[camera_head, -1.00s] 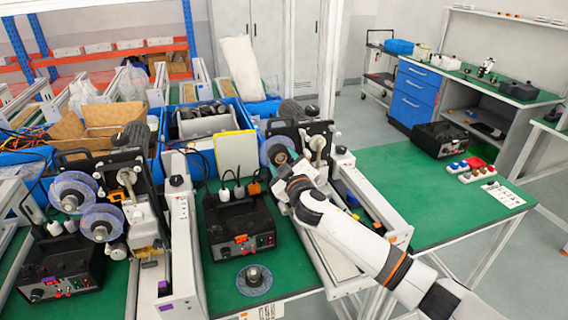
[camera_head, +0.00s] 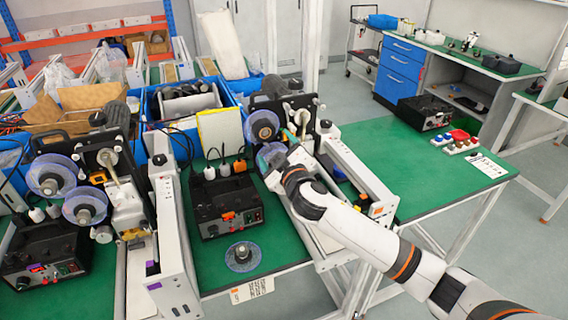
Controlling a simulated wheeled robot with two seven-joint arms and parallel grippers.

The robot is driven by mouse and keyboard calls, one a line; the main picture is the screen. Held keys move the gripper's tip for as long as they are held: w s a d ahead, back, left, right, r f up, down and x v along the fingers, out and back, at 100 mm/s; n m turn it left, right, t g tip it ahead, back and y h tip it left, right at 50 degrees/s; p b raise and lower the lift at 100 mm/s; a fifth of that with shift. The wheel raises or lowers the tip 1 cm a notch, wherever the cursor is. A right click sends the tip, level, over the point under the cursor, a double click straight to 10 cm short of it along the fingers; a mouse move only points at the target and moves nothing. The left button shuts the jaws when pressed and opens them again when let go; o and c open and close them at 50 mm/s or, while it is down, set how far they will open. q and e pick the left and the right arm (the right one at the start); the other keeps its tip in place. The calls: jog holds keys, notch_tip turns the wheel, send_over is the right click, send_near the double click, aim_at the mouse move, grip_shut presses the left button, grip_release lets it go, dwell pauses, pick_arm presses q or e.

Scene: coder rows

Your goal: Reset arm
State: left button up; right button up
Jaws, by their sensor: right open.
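My right arm comes in from the lower right over the green bench. Its gripper (camera_head: 268,155) is at the right coder machine (camera_head: 290,112), close to the machine's lower reel, which it partly covers. I see nothing held in it, though its fingertips are small and partly hidden against the machine. My left gripper is not in view.
The left coder machine (camera_head: 103,170) carries two clear reels. Black control boxes (camera_head: 228,203) stand on the bench. A loose reel (camera_head: 243,256) lies near its front edge. The green table (camera_head: 425,160) at right has free room. Blue bins (camera_head: 195,100) stand behind.

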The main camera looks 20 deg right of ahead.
jog(key=s+f+m+g, duration=0.2)
jog(key=s+f+g, duration=0.45)
jog(key=s, duration=0.65)
jog(key=s+f+m+g+b, duration=0.1)
jog(key=s+f+m+g, duration=0.15)
jog(key=s+f, duration=0.9)
jog(key=s+f+m+g, duration=0.2)
jog(key=s+f+g, duration=0.3)
jog(key=s, duration=1.1)
notch_tip(320, 180, down, 26)
jog(key=g, duration=0.2)
jog(key=s+d+f+g, duration=0.1)
jog(key=s+d+f, duration=0.2)
jog(key=s+f, duration=1.3)
jog(key=shift+s+d+h, duration=0.15)
jog(key=shift+s+h, duration=0.15)
jog(key=shift+s, duration=0.4)
